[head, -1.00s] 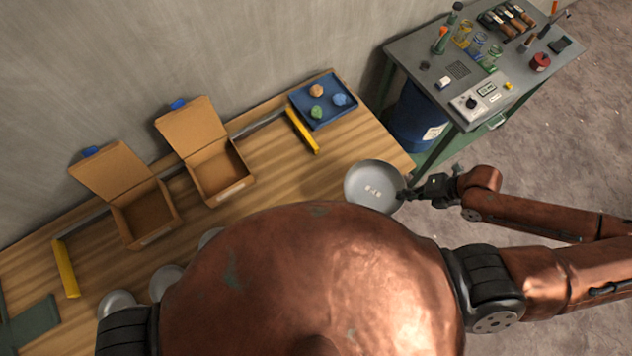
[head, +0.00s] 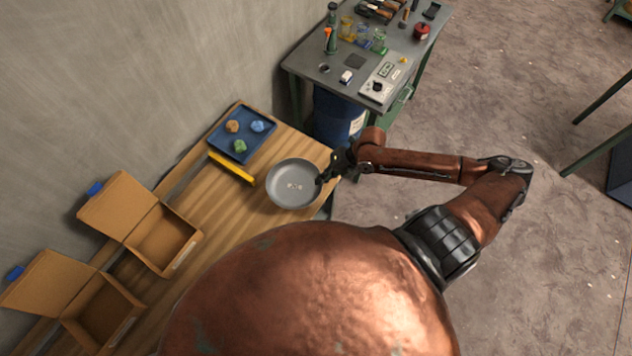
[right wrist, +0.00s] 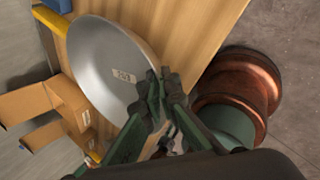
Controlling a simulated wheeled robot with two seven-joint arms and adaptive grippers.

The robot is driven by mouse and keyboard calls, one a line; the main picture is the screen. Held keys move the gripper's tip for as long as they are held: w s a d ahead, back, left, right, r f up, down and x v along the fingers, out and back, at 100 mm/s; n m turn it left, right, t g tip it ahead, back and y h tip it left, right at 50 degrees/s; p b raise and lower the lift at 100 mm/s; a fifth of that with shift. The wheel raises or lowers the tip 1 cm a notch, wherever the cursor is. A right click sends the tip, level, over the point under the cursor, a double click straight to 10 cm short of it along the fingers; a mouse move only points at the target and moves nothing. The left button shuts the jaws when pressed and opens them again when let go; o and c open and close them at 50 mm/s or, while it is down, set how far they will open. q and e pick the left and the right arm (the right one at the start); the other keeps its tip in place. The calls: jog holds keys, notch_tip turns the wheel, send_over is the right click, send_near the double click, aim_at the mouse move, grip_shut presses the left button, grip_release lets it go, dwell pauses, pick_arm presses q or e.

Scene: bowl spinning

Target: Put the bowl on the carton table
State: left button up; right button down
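A shallow grey metal bowl (head: 292,180) with a small printed mark inside shows over the right end of the wooden table with the cartons (head: 215,211). Its gap to the tabletop is hard to judge. My right gripper (head: 324,176) is at the bowl's right rim. In the right wrist view the bowl (right wrist: 100,62) is tilted in the picture and the fingers (right wrist: 161,92) are closed on its rim. My left gripper is out of view.
Two open cartons (head: 165,238) (head: 104,308) stand on the table's left. A blue tray (head: 222,152) with three coloured lumps and a yellow bar (head: 231,168) lie beyond the bowl. A grey workbench (head: 330,84) with instruments stands behind, a blue drum (head: 335,118) under it.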

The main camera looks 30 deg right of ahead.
jog(key=w+f, duration=0.2)
jog(key=f, duration=0.1)
jog(key=shift+w+a, duration=0.2)
jog(key=shift+a, duration=0.2)
notch_tip(320, 180, down, 2)
jog(key=shift+f+p, duration=0.1)
jog(key=shift+p, duration=0.3)
jog(key=shift+d+f, duration=0.1)
jog(key=shift+f, duration=0.2)
jog(key=c, duration=2.2)
grip_release()
jog(key=shift+f, duration=0.1)
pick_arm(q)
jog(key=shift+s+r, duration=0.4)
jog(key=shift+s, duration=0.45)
pick_arm(e)
jog(key=shift+o, duration=0.2)
jog(key=shift+d, duration=0.1)
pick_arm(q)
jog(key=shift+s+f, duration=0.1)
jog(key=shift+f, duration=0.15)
pick_arm(e)
jog(key=v, duration=1.2)
